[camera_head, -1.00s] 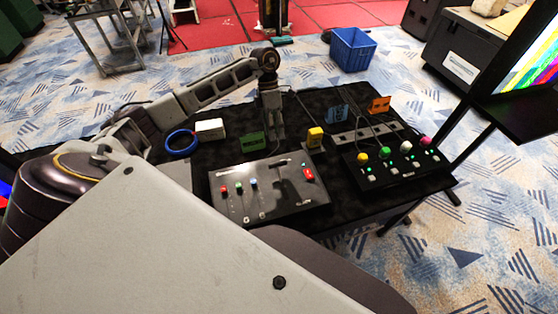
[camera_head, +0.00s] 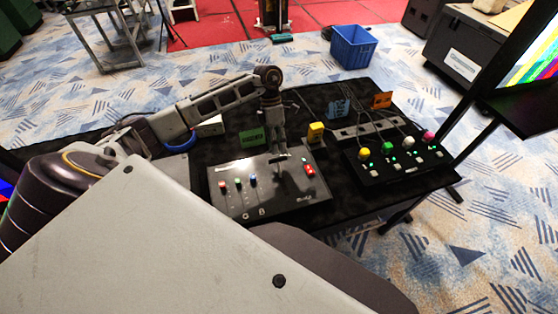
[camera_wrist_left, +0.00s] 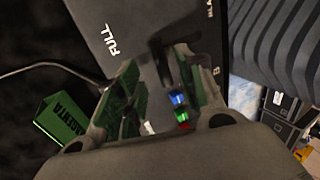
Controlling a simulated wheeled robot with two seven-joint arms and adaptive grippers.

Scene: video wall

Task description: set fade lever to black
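The dark control panel (camera_head: 235,205) lies on the black-covered table, with red, green and blue knobs, a fade slot and a red switch. My left gripper (camera_head: 281,150) points down over the panel's far edge, at the fade lever. In the wrist view its fingers (camera_wrist_left: 158,88) are apart, with panel surface showing between them. The dark fade lever (camera_wrist_left: 165,45) is just beyond the fingertips, close to the right finger; contact cannot be told. The word FULL and part of the word BLACK show on the panel there. My right gripper is not in view.
A green MAGENTA card (camera_head: 252,136) and a yellow block (camera_head: 316,132) stand behind the panel. A second box (camera_head: 400,170) with coloured buttons is to the right, near a power strip (camera_head: 366,130). A blue tape roll (camera_head: 178,143) and white box (camera_head: 210,126) lie by my left forearm.

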